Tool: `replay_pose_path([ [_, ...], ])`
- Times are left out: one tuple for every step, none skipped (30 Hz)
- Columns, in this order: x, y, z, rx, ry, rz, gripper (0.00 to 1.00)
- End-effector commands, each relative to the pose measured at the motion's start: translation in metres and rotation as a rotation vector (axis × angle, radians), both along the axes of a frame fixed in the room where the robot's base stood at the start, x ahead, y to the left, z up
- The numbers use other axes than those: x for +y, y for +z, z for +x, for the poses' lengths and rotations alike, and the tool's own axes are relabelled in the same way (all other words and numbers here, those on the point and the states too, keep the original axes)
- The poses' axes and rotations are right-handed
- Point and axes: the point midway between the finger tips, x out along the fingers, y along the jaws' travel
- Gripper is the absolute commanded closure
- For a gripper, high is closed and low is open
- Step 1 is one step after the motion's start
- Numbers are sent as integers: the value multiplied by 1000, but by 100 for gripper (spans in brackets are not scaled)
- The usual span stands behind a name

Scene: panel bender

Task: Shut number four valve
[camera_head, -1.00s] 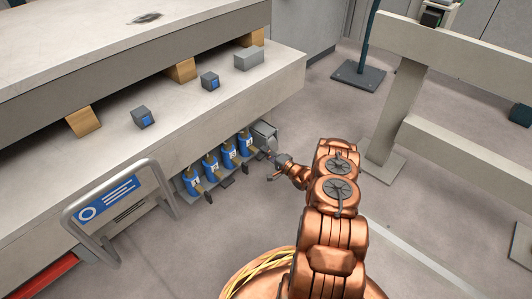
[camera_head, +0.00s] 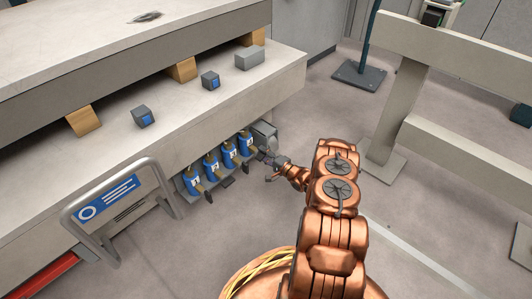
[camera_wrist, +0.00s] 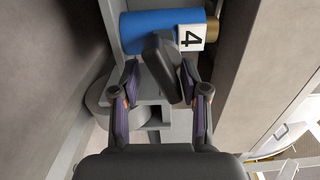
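The number four valve (camera_wrist: 160,28) shows at the top of the wrist view as a blue cylinder with a white "4" label and a brass end. In the head view it is the rightmost of a row of blue valves (camera_head: 245,143) low on the machine's side. Its dark grey lever (camera_wrist: 163,68) reaches down, tilted, between my gripper's fingers. My gripper (camera_wrist: 161,75) is open around the lever. The lever's lower end is close to the right finger; I cannot tell whether they touch. In the head view my gripper (camera_head: 273,161) is beside the valve row's right end.
A grey box (camera_head: 265,133) stands just behind the valve row's right end. The machine's ledge (camera_head: 185,105) overhangs the valves. A framed blue-and-white sign (camera_head: 108,198) stands at the left. A grey barrier post (camera_head: 395,115) rises at the right. The floor in front is clear.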

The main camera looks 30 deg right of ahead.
Motion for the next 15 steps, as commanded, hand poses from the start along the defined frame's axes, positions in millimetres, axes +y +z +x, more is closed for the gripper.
replay_pose_path([
  [2, 0, 0, 1, 5, 0, 60],
  [1, 0, 0, 1, 3, -1, 60],
  [-1, 0, 0, 0, 1, -2, 60],
  [-2, 1, 0, -2, -1, -3, 60],
  [-3, 1, 0, -2, -3, -4, 60],
  [-4, 2, 0, -2, -5, -4, 60],
  [-5, 2, -1, -3, -6, -4, 60],
  [-6, 2, 0, -3, -7, -4, 60],
  [-6, 2, -1, -3, -8, -5, 60],
  [-7, 3, -1, -4, -9, -5, 60],
  [-7, 3, 0, -4, -9, -6, 60],
  [-7, 3, 0, -4, -9, -6, 60],
  [-7, 3, 0, -5, -10, -6, 60],
  [-8, 3, -1, -6, -10, -7, 60],
  [-8, 3, -1, -6, -11, -7, 60],
])
